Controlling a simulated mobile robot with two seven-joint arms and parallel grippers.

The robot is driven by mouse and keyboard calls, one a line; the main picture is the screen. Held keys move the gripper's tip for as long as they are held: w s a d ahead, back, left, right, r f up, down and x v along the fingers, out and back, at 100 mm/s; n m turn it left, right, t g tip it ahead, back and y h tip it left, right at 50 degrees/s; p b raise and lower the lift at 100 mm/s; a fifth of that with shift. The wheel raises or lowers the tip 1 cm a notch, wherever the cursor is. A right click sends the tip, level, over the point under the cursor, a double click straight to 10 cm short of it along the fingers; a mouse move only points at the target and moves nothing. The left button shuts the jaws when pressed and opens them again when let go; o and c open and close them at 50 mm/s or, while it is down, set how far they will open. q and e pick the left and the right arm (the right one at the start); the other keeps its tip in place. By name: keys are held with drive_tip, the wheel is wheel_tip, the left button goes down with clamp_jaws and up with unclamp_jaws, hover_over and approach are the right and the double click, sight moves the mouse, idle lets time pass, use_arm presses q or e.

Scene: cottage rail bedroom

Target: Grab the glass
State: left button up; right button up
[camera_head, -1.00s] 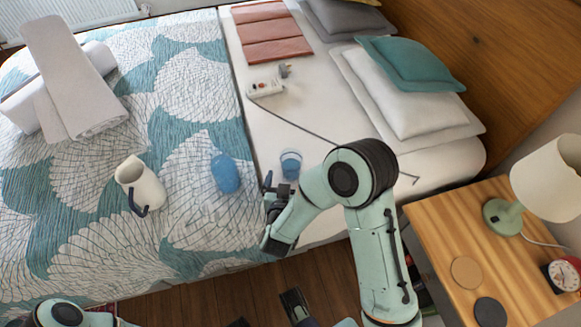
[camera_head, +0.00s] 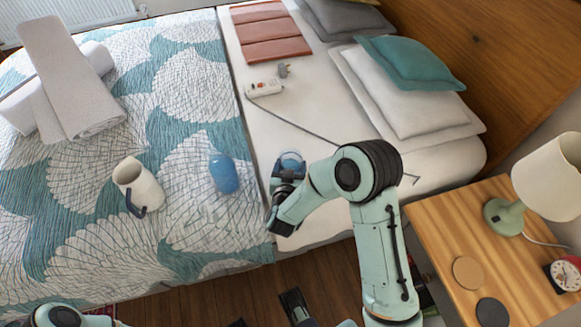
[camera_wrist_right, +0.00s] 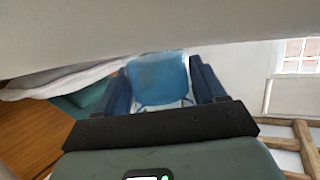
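The glass (camera_head: 291,158), clear with blue in it, stands on the white sheet near the bed's front edge. My right gripper (camera_head: 287,180) is at the glass, which is partly hidden behind it in the head view. In the right wrist view the glass (camera_wrist_right: 158,78) sits between the two dark blue fingers of the right gripper (camera_wrist_right: 163,85). The fingers are apart on either side of it, and a small gap shows on the right. Part of my left arm shows at the bottom left of the head view; the state of its gripper is unclear.
A blue rounded object (camera_head: 224,174) and a white mug (camera_head: 138,186) with a dark handle are on the patterned cover left of the glass. A power strip (camera_head: 263,88) and its cable lie behind. A nightstand (camera_head: 500,250) with a lamp (camera_head: 545,180) is at right.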

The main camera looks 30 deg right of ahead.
drive_tip(key=shift+c, duration=0.7)
drive_tip(key=shift+r, duration=0.1)
drive_tip(key=shift+r, duration=0.6)
use_arm(q)
drive_tip(key=shift+g, duration=0.5)
drive_tip(key=r+p, duration=0.1)
drive_tip(key=s+r+p, duration=0.1)
drive_tip(key=r+p, duration=0.1)
drive_tip(key=s+r+p, duration=0.1)
drive_tip(key=p, duration=0.1)
drive_tip(key=shift+s+d+r, duration=0.15)
use_arm(e)
wheel_tip(320, 180, up, 19)
drive_tip(key=shift+f, duration=0.2)
